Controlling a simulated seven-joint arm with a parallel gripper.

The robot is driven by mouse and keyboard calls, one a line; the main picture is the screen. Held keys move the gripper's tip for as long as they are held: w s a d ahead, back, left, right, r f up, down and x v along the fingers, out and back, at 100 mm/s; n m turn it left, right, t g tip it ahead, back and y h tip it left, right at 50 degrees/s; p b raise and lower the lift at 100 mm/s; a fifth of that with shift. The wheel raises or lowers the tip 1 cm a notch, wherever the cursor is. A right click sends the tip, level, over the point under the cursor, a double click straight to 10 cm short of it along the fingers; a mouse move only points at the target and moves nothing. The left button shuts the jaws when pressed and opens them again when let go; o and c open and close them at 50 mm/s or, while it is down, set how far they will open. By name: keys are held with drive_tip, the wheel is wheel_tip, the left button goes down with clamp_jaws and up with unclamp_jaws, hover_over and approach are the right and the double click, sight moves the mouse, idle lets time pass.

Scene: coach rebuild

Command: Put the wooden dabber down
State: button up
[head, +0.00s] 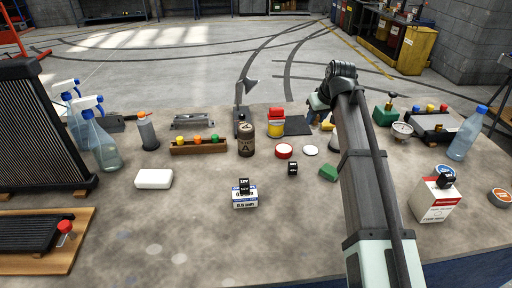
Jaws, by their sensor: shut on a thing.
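My gripper (320,111) is at the far side of the bench, right of the dark mat, with its hand pointing down and mostly hidden behind my own arm. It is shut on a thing. A small tan-yellow piece (327,125) shows just below the hand and looks like part of the wooden dabber. The rest of the dabber is hidden, and I cannot tell whether it touches the bench.
The dark mat (297,125) looks bare. A pressure gauge (402,129) and green block (384,116) stand right of my arm. The bench front is mostly free.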

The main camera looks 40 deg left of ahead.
wheel_tip(320, 180, up, 5)
drive_tip(key=shift+w+f, duration=0.1)
drive_tip(key=shift+s+a+r, duration=0.25)
drive_tip(key=shift+s+a, duration=0.15)
drive_tip(key=shift+s, duration=0.1)
drive_tip(key=s+a, duration=0.6)
drive_tip(key=s, duration=0.5)
drive_tip(key=s+a, duration=0.7)
drive_tip(key=s, duration=0.4)
drive_tip(key=s+a, duration=0.6)
drive_tip(key=s, duration=0.6)
drive_tip(key=shift+a+f, duration=0.15)
drive_tip(key=shift+f, duration=7.5)
drive_tip(key=shift+s+f, duration=0.1)
drive_tip(key=shift+f, duration=0.05)
drive_tip(key=o, duration=1)
drive_tip(key=shift+o, duration=0.2)
